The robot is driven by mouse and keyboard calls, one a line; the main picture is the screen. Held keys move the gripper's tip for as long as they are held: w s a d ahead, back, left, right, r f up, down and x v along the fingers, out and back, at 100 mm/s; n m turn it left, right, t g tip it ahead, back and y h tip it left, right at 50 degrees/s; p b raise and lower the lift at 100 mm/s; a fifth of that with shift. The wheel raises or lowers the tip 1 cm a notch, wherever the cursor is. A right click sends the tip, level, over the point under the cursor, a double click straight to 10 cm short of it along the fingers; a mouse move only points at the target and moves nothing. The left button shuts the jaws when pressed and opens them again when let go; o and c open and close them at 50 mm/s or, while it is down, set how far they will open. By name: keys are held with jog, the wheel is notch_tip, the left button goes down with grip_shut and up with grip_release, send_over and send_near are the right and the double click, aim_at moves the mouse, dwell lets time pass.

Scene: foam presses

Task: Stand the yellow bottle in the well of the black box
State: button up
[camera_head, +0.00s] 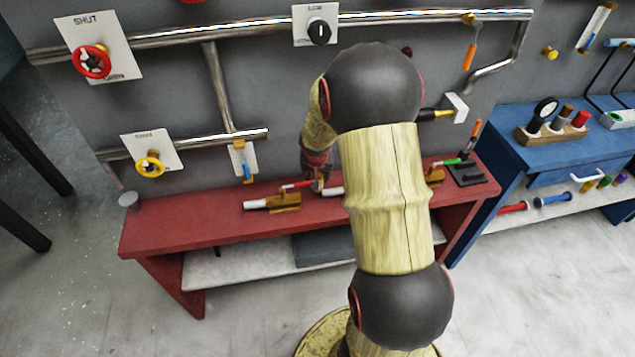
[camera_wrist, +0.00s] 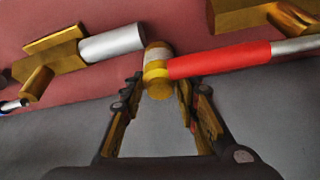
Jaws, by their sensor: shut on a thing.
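A small bottle (camera_wrist: 158,71) with a pale upper part, a bright yellow band and a darker yellow end sits between the fingertips of my gripper (camera_wrist: 158,88) in the wrist view. My gripper is shut on it, close to the red bench. In the head view my gripper (camera_head: 317,184) is small and partly hidden by my arm; the bottle cannot be told apart there. A black box (camera_head: 468,175) sits at the right end of the bench, with a dark, orange-tipped upright piece at it. Its well cannot be made out.
The red bench (camera_head: 185,220) carries brass clamps; a red-handled one (camera_head: 284,202) is near my gripper, and its red handle (camera_wrist: 220,60) passes just beside the bottle in the wrist view. A green-handled clamp (camera_head: 436,174) stands left of the box. Pipes and a wall rise behind.

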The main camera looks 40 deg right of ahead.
jog(key=c, duration=0.6)
grip_shut()
jog(key=shift+r, duration=0.15)
jog(key=shift+r+p, duration=0.5)
jog(key=shift+r, duration=0.15)
jog(key=shift+a+f+b, duration=0.15)
jog(key=shift+a+b, duration=0.05)
jog(key=shift+b, duration=0.35)
jog(key=shift+h, duration=0.3)
jog(key=shift+h+b, duration=0.3)
jog(key=shift+b, duration=0.1)
